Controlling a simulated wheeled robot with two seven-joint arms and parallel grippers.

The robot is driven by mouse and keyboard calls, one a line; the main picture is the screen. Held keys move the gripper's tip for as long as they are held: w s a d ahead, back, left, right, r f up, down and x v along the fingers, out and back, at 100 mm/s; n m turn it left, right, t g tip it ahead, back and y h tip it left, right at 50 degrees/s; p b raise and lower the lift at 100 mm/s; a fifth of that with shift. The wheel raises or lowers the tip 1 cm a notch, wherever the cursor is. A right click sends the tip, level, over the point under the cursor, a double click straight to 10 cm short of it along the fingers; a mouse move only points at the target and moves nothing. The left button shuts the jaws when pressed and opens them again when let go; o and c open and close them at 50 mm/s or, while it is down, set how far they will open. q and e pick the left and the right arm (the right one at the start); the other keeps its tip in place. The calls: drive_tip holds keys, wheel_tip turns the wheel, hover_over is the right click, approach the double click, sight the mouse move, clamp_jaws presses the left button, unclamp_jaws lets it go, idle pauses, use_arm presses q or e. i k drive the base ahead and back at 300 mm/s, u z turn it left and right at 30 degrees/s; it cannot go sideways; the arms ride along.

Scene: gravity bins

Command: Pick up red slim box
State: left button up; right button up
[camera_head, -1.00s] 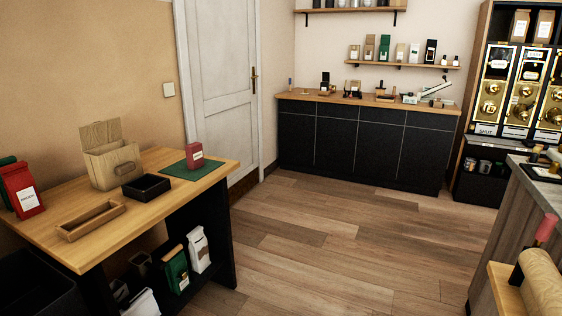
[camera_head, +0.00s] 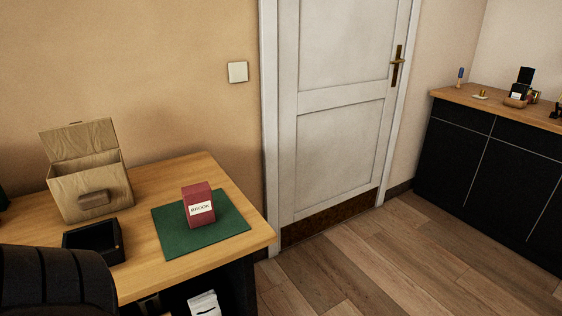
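A red slim box (camera_head: 198,206) with a white label stands upright on a green mat (camera_head: 168,236). The mat lies near the right end of a wooden table (camera_head: 188,172). Nothing touches the box, and its front and top are in plain view. Neither of my grippers shows in the head view.
An open wooden box (camera_head: 90,190) with a raised lid and a small black tray (camera_head: 112,238) stand left of the mat. A dark ribbed shape covers the lower left corner. A white door (camera_head: 340,130) is behind; the wooden floor (camera_head: 345,265) to the right is clear.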

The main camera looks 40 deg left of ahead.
sight(198, 198)
drive_tip(key=i, duration=1.6)
drive_tip(key=u, duration=2.65)
